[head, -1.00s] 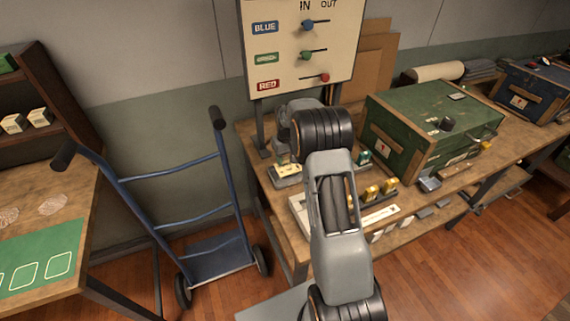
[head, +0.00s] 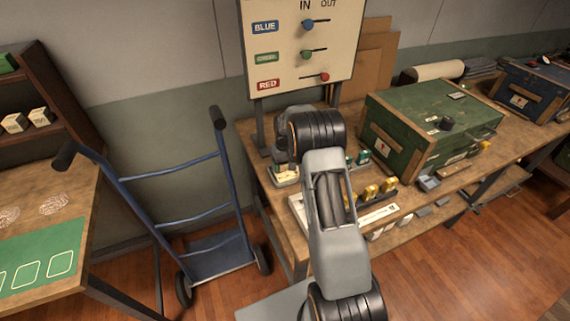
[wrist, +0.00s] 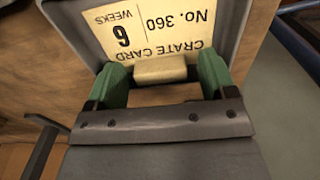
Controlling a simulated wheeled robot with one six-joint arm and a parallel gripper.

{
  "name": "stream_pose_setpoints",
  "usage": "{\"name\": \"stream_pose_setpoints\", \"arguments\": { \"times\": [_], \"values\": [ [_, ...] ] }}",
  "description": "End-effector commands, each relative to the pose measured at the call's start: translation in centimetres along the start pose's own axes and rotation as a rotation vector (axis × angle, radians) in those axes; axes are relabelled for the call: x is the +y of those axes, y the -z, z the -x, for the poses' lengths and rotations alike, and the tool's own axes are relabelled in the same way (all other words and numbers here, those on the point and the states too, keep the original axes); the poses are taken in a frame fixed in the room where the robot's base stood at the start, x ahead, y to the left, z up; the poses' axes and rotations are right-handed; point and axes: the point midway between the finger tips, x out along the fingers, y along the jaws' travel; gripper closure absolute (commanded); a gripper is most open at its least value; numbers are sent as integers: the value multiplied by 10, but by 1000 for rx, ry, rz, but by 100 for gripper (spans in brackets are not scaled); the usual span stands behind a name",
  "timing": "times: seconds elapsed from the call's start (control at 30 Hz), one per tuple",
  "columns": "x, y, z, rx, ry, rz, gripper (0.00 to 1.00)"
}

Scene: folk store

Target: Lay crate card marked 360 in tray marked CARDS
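The crate card marked No. 360 (wrist: 140,35) is cream and reads "6 WEEKS"; it appears upside down in the wrist view, lying in a grey holder (wrist: 232,45). A cream block-like tab (wrist: 160,69) stands at its near edge. My gripper (wrist: 163,75) has its green fingers on either side of this tab, with a narrow gap showing at the right, so it looks open. In the head view my arm hides most of the gripper, above a small grey holder (head: 284,181) on the bench. A pale tray (head: 378,217) lies to the right; its label is too small to read.
A rack of yellow-topped items (head: 371,192) stands behind the pale tray. A green crate (head: 420,125) sits at the bench's right. A sign board (head: 300,45) rises behind. A blue hand truck (head: 190,215) stands left of the bench.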

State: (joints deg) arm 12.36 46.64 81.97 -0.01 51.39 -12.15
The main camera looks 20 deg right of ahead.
Motion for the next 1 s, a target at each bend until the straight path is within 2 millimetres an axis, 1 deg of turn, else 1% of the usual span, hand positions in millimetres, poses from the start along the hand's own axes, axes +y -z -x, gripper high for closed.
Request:
{"name": "stream_pose_setpoints", "arguments": {
  "times": [0.2,0.37,0.8,0.9,1.0],
  "values": [
    [0,0,1,0,0,0,23],
    [0,1,13,4,-1,0,23],
    [0,1,93,4,-1,0,23],
    [0,0,106,3,-1,0,23],
    [0,0,115,2,-1,0,23]
  ]
}}
